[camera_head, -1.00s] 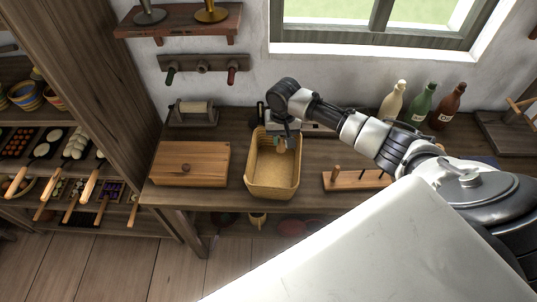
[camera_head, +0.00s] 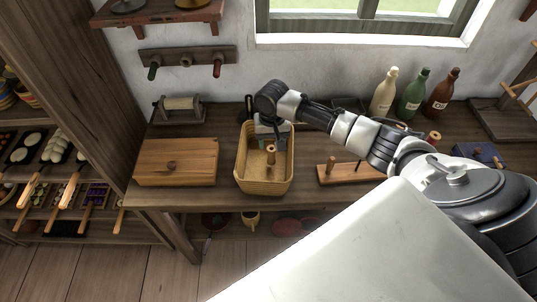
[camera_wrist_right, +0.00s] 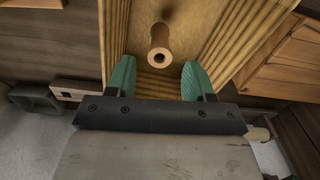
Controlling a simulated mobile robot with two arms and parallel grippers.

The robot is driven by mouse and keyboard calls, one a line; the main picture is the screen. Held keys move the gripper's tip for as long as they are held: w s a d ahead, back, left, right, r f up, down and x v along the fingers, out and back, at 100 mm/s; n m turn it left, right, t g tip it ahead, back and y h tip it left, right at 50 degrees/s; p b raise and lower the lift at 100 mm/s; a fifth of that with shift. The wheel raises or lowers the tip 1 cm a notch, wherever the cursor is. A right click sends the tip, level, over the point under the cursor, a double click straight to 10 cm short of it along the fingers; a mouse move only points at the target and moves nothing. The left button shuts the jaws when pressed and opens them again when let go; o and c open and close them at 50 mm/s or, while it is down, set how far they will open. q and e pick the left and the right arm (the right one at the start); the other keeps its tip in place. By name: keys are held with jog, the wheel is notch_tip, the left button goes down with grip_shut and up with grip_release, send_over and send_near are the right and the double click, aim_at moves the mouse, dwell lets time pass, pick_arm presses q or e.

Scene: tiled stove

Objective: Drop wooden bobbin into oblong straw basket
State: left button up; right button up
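The oblong straw basket (camera_head: 244,168) stands on the wooden bench, in the middle of the head view. The wooden bobbin (camera_head: 270,156) is inside the basket's outline, just below my right gripper (camera_head: 269,141). In the right wrist view the bobbin (camera_wrist_right: 160,45) shows end-on, past the green fingertips of the right gripper (camera_wrist_right: 160,75). The fingers are wide apart, with a gap on both sides of the bobbin. I cannot tell whether the bobbin touches the basket floor. The basket's ribbed wall (camera_wrist_right: 116,40) also shows in the wrist view. My left gripper is not in view.
A wooden box with a lid (camera_head: 178,163) stands left of the basket. A peg stand (camera_head: 350,173) is on the right. Several bottles (camera_head: 412,96) stand at the back right under the window. A roller holder (camera_head: 180,107) is at the back left.

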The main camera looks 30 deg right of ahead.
notch_tip(320, 180, up, 11)
jog(key=b, duration=0.1)
dwell(0.7)
jog(key=shift+f, duration=0.15)
